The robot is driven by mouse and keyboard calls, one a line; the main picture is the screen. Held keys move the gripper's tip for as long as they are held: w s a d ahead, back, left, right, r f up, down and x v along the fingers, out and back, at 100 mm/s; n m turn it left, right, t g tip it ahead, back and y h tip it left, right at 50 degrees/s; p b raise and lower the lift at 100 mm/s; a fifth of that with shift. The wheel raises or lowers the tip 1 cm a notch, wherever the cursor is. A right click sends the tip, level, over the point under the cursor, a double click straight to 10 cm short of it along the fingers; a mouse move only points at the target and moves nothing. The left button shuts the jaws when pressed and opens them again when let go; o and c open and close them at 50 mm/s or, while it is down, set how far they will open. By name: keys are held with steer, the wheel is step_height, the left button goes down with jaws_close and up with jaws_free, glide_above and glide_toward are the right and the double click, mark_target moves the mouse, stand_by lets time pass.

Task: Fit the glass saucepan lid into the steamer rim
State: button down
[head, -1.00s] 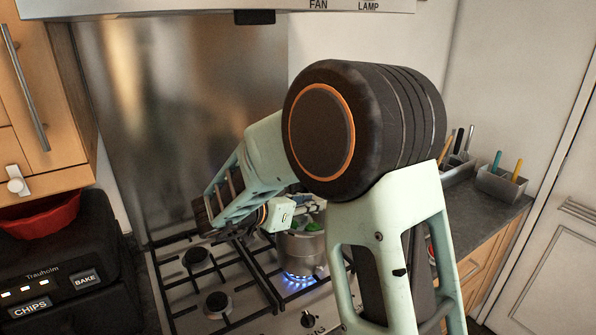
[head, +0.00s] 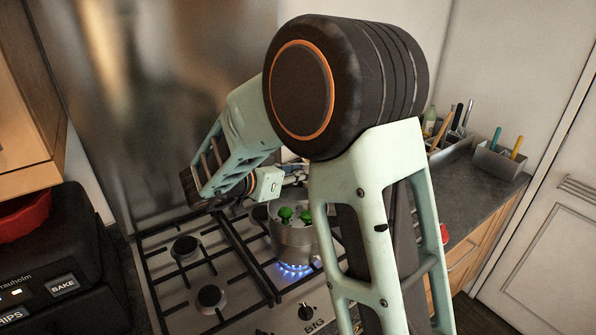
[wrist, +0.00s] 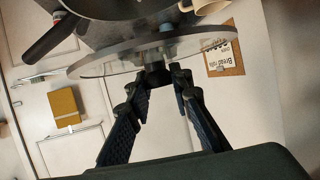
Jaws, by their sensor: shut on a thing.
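The glass saucepan lid (wrist: 105,64) shows nearly edge-on in the wrist view, a clear disc with a dark knob. My gripper (wrist: 157,77) is shut on that knob, with the disc just beyond the fingertips. In the head view a metal steamer pot (head: 291,241) stands on a lit burner, with green vegetables (head: 292,214) in its open top. My wrist is behind and above the pot there. My own arm hides the fingertips and most or all of the lid in the head view.
In the wrist view a dark pan (wrist: 52,38) with a handle and a pale mug (wrist: 209,6) show beyond the lid. In the head view a black fryer (head: 50,262) stands left of the hob (head: 165,262). Utensil holders (head: 497,161) stand on the right counter.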

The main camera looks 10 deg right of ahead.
step_height(320, 180, down, 6)
steer(key=b, duration=0.2)
steer(key=shift+r+b, duration=0.1)
steer(key=shift+b, duration=0.3)
steer(key=shift+f, duration=0.85)
stand_by(2.2)
stand_by(0.4)
steer(key=c, duration=1.7)
jaws_free()
steer(key=shift+o, duration=0.2)
steer(key=v, duration=1.2)
steer(key=shift+r, duration=0.1)
